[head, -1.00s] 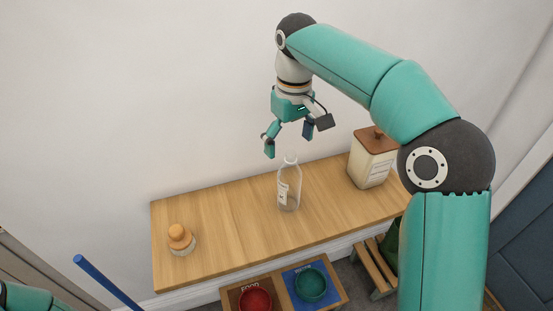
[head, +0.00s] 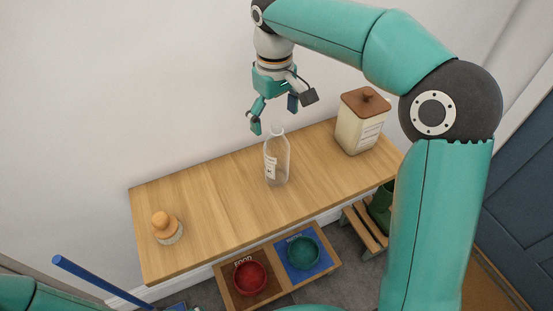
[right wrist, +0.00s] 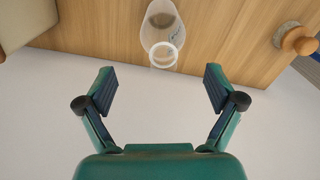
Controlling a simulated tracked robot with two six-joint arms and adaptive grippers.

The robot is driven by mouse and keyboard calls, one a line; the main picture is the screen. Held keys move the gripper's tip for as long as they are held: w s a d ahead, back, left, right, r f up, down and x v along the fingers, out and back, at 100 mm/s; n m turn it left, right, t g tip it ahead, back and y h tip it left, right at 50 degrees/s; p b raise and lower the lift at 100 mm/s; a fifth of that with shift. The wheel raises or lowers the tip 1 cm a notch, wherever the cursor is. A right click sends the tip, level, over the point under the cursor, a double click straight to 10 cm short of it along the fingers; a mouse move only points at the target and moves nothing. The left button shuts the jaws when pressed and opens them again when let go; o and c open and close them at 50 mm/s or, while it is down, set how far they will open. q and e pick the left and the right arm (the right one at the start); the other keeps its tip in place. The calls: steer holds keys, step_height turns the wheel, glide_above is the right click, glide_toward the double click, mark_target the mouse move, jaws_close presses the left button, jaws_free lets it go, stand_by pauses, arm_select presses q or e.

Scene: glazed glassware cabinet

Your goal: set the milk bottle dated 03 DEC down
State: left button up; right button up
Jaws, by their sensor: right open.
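A clear glass milk bottle (head: 277,163) with a white label stands upright on the wooden top; its date is too small to read. It also shows in the right wrist view (right wrist: 161,32), seen from above and looking empty. My right gripper (head: 274,116) is open and empty, just above and behind the bottle's mouth in the head view. In the right wrist view the two fingers (right wrist: 159,88) are spread wide and the bottle's mouth lies beyond them, apart from both. My left gripper is out of view.
A cream canister (head: 360,130) with a brown lid stands to the bottle's right. A round wooden-knobbed brush (head: 167,228) is at the left end of the wooden top (head: 215,200). Red (head: 250,278) and green (head: 303,252) bowls sit below in front. The wall is close behind.

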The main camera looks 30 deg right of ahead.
mark_target(276, 137)
steer(key=f, duration=0.2)
steer(key=s+f, duration=0.1)
steer(key=f, duration=0.2)
steer(key=shift+a, duration=0.1)
steer(key=shift+f, duration=0.4)
steer(key=shift+c, duration=0.2)
steer(key=shift+w+r, duration=0.1)
jaws_close()
